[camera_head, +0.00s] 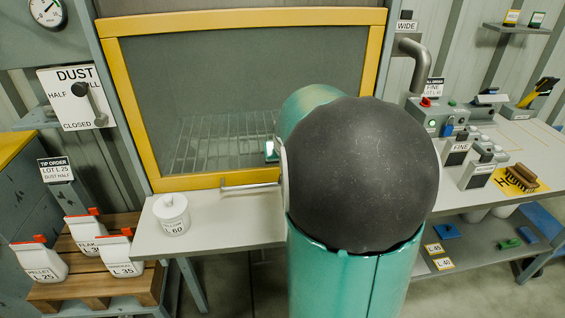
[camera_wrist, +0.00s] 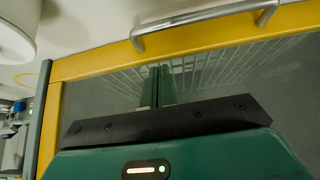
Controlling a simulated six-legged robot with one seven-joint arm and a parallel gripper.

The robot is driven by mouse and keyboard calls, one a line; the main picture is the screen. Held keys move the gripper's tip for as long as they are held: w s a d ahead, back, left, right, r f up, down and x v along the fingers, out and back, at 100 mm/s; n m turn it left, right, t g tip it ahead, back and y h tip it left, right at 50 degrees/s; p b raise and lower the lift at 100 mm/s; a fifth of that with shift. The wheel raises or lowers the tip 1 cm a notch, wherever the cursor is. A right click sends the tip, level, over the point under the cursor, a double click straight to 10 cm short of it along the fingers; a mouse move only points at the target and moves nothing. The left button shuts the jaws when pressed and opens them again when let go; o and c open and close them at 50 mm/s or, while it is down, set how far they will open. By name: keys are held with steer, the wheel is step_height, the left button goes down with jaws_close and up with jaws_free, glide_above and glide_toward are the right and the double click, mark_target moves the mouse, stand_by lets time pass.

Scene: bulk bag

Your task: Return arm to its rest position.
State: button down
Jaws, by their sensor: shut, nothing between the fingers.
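My arm, teal with a large dark round joint, fills the middle of the head view and hides my gripper there, apart from a small lit part at its left edge. In the wrist view my gripper (camera_wrist: 158,86) shows two green fingers close together, shut and empty. They stand in front of the yellow-framed glass panel, with a wire grate (camera_wrist: 215,62) seen behind them. The yellow frame (camera_head: 133,110) also spans the head view's upper middle. Its metal handle (camera_head: 250,187) is left of my arm and appears in the wrist view (camera_wrist: 205,18).
Labelled bags (camera_head: 40,263) sit on a pallet at lower left. The dust lever (camera_head: 90,97) is at upper left.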

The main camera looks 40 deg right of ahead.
steer(key=v, duration=0.6)
steer(key=shift+s+r, duration=0.15)
steer(key=shift+r, duration=0.2)
steer(key=shift+a, duration=0.1)
steer(key=s+a+r+n+y, duration=0.1)
steer(key=s+a+n, duration=0.1)
steer(key=a, duration=0.8)
steer(key=s+a+r+n+y, duration=0.1)
steer(key=s+a+r+n, duration=0.15)
steer(key=a, duration=0.65)
steer(key=s+a+f+n+y, duration=0.1)
steer(key=s+a+f+n, duration=0.1)
steer(key=s+a, duration=0.7)
steer(key=shift+a+f+y, duration=0.25)
steer(key=shift+a+y, duration=0.15)
steer(key=shift+a, duration=0.65)
